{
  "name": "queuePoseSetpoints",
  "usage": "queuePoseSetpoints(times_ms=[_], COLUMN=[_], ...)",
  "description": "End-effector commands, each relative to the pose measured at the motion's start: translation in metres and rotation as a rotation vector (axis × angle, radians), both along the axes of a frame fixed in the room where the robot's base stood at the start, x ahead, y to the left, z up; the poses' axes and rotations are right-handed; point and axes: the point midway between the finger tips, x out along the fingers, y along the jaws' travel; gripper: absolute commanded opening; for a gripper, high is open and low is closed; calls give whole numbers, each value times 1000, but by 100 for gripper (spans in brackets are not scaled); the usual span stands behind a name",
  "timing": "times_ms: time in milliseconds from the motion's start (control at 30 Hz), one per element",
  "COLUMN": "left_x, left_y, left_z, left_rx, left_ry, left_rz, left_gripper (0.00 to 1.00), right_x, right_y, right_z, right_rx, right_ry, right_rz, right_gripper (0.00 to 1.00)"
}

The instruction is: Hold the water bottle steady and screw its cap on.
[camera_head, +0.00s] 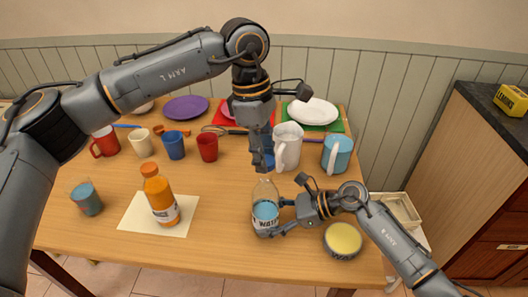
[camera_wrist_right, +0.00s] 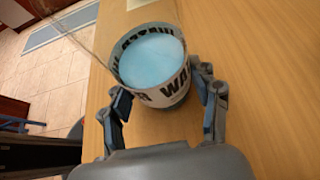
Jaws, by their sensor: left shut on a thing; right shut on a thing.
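The clear water bottle (camera_head: 265,212) stands upright near the table's front edge, with light blue water inside and a white label with dark letters. My right gripper (camera_head: 283,216) is shut on its lower body from the right. The right wrist view shows the bottle (camera_wrist_right: 165,88) between the two fingers of that gripper (camera_wrist_right: 163,98). My left gripper (camera_head: 263,163) points down above the bottle's neck. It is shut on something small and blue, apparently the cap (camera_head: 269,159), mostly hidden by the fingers. The cap appears to be above the bottle's mouth, apart from it.
A yellow-topped bowl (camera_head: 342,240) stands right of the bottle, close to my right wrist. An orange bottle (camera_head: 161,200) stands on a pale sheet (camera_head: 132,212) at left. A white pitcher (camera_head: 288,146) and a blue mug (camera_head: 337,154) stand behind. Several cups stand at back left.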

Motion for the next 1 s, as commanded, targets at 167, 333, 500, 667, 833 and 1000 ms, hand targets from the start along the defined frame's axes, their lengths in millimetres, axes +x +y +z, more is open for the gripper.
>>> queuePoseSetpoints(times_ms=[167, 333, 500, 667, 833, 1000], left_x=[0, 0, 0, 0, 0, 0], left_y=[0, 0, 0, 0, 0, 0], left_z=[0, -1, -4, -7, -10, -14], left_rx=[0, 0, 0, 0, 0, 1], left_ry=[0, 0, 1, 0, 0, 0], left_rz=[0, 0, 0, 0, 0, 0], left_gripper=[23, 23, 23, 23, 23, 23], right_x=[0, 0, 0, 0, 0, 0], right_y=[0, 0, 0, 0, 0, 0], right_z=[0, 0, 0, 0, 0, 0], right_rx=[0, 0, 0, 0, 0, 0], right_ry=[0, 0, 0, 0, 0, 0], right_rz=[0, 0, 0, 0, 0, 0], right_gripper=[44, 44, 44, 44, 44, 44])
